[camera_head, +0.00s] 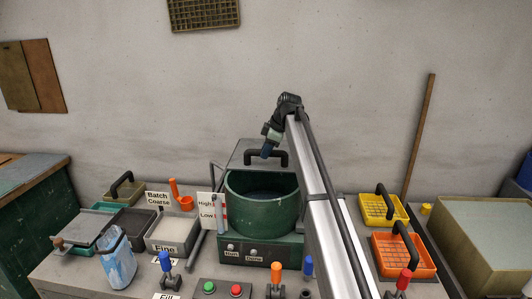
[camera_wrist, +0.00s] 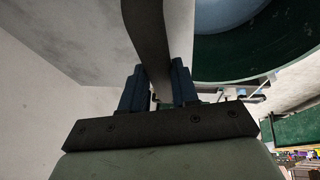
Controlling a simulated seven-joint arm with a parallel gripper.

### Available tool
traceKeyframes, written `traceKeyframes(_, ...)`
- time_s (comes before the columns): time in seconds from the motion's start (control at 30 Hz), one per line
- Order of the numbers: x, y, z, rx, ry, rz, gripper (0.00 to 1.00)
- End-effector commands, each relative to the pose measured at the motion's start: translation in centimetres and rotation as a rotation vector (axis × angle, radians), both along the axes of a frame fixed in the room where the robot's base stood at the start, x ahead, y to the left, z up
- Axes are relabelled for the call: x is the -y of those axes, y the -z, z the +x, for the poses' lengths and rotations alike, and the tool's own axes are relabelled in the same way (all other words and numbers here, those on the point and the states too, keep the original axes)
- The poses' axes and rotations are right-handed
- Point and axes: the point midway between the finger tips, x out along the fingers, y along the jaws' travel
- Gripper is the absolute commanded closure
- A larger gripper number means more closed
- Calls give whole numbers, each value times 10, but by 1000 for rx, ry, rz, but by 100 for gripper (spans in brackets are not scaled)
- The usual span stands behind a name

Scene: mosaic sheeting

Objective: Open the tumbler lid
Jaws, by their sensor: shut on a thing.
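The green tumbler drum (camera_head: 262,212) stands on its green base in the middle of the bench, its round top uncovered. Its grey lid (camera_head: 243,149) stands raised behind the drum, with a black handle (camera_head: 281,155) on its face. My gripper (camera_head: 266,152) is at this handle, its blue fingers shut on the dark bar. In the wrist view the handle (camera_wrist: 148,35) runs between the fingers (camera_wrist: 158,90). The pale lid panel (camera_wrist: 80,38) is at upper left and the open drum (camera_wrist: 215,62) at upper right. My arm hides part of the drum's right side.
Sign cards (camera_head: 207,212) and an orange scoop (camera_head: 185,203) are left of the drum. A blue bag (camera_head: 118,262) is at front left. Coloured levers and green and red buttons line the front. Yellow (camera_head: 383,210) and orange (camera_head: 404,255) trays sit right of my arm.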

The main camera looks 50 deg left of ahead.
Motion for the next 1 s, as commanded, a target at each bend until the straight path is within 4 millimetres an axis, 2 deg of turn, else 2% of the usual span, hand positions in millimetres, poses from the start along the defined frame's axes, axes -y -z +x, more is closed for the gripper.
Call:
traceKeyframes(0.13, 0, 0, -1, 0, 0, 1, 100)
traceKeyframes(0.17, 0, 0, -1, 0, 0, 1, 68)
traceKeyframes(0.4, 0, 0, -1, -1, 0, 1, 45)
traceKeyframes(0.77, 3, -6, 0, 0, 0, 1, 45)
traceKeyframes(0.87, 7, -16, 2, 0, 0, 1, 45)
traceKeyframes(1.0, 17, -39, 6, 1, 1, 2, 45)
